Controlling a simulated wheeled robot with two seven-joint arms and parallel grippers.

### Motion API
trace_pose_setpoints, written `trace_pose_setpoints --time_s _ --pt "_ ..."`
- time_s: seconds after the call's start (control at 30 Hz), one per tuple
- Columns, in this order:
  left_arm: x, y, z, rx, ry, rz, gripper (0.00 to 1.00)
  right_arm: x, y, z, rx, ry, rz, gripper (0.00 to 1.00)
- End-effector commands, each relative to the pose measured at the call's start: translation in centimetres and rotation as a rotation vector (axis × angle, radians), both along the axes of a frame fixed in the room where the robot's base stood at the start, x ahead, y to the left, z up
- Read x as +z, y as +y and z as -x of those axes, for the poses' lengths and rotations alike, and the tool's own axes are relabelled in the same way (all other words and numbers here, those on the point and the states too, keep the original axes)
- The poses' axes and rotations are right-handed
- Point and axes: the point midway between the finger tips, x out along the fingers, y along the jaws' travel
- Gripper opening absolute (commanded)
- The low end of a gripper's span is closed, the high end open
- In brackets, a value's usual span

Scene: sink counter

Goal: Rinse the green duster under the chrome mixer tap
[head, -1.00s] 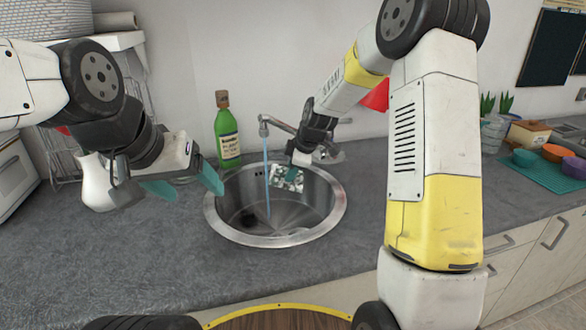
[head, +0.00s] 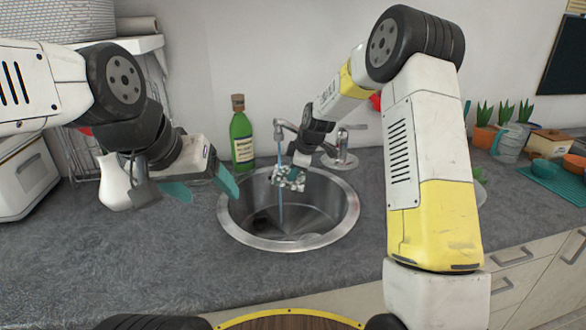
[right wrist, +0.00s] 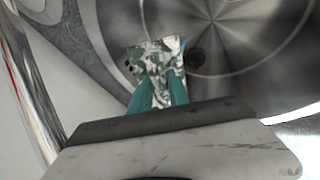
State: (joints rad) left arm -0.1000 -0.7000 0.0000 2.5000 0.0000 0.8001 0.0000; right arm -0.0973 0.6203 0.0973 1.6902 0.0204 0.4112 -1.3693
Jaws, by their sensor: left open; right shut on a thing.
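The green duster (head: 291,179), a crumpled cloth with a green-and-white pattern, hangs over the steel sink (head: 345,215). My right gripper (head: 301,166) is shut on it; the right wrist view shows the duster (right wrist: 157,52) between teal fingertips (right wrist: 158,90). The chrome mixer tap (head: 341,158) stands behind the sink, and a thin blue water stream (head: 280,210) falls from its spout. In the head view the stream lines up with the duster's left part; contact is hard to tell. My left gripper (head: 202,187) is open and empty, left of the sink above the counter.
A green bottle (head: 242,140) stands behind the sink's left side. A white vase (head: 113,183) is near my left gripper, before a wire rack. Potted plants (head: 484,130) and bowls (head: 546,168) stand at the right. The counter front left (head: 120,260) is clear.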

Motion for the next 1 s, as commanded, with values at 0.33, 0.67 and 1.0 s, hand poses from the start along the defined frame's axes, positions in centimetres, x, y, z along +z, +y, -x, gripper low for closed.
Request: trace_pose_setpoints --time_s 0.33,0.67,1.0 --pt "0.0 0.0 0.0 0.000 0.000 0.000 0.73 0.0 -0.1 0.0 0.000 -0.001 0.000 0.00" --pt "0.0 0.0 0.0 0.000 0.000 0.000 0.73 0.0 -0.8 -0.6 0.000 -0.001 0.000 0.00" --pt "0.0 0.0 0.0 0.000 0.000 0.000 0.73 0.0 -0.9 -0.6 0.001 -0.001 0.000 0.00"
